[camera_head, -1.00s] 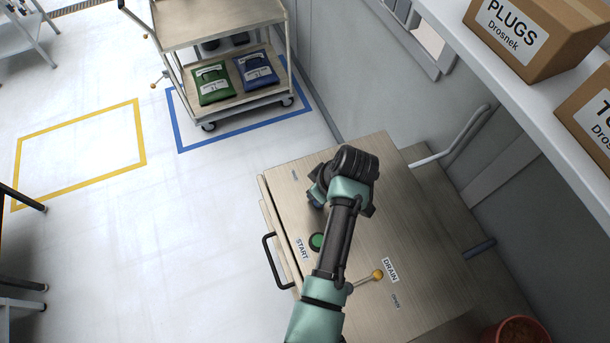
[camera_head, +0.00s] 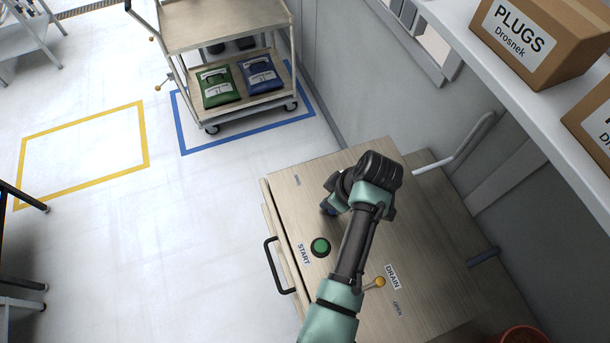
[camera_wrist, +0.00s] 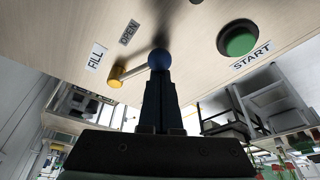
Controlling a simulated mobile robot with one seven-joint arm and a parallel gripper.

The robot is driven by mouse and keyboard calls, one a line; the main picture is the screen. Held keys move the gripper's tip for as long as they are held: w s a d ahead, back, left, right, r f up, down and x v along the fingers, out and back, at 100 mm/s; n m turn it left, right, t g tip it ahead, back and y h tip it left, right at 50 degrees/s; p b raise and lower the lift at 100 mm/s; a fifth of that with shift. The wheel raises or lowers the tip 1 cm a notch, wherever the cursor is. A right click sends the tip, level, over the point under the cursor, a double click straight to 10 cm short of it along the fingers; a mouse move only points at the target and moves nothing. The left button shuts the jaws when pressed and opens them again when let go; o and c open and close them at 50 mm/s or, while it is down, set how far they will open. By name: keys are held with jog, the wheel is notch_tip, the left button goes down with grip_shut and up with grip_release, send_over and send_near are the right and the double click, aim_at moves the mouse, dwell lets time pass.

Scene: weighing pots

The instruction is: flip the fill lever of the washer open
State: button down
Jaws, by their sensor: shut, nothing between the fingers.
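The washer (camera_head: 300,215) has a wood-look top. The OPEN label (camera_wrist: 129,33) lies farther up, away from the knob. My gripper (camera_wrist: 160,75) is shut, with a blue ball at its fingertips. The ball overlaps the stem's right end in this view; I cannot tell whether they touch. In the head view my gripper (camera_head: 328,208) is low over the washer top, and my wrist hides the fill lever.
A black handle (camera_head: 272,265) is on the washer's front. A shelf with boxes (camera_head: 530,40) overhangs at right.

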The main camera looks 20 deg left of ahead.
aim_at(305, 199)
jog(key=shift+a, duration=0.5)
jog(key=a, duration=0.3)
jog(key=shift+a, duration=0.1)
jog(key=b+v, duration=0.2)
jog(key=v, duration=0.8)
jog(key=shift+w, duration=0.4)
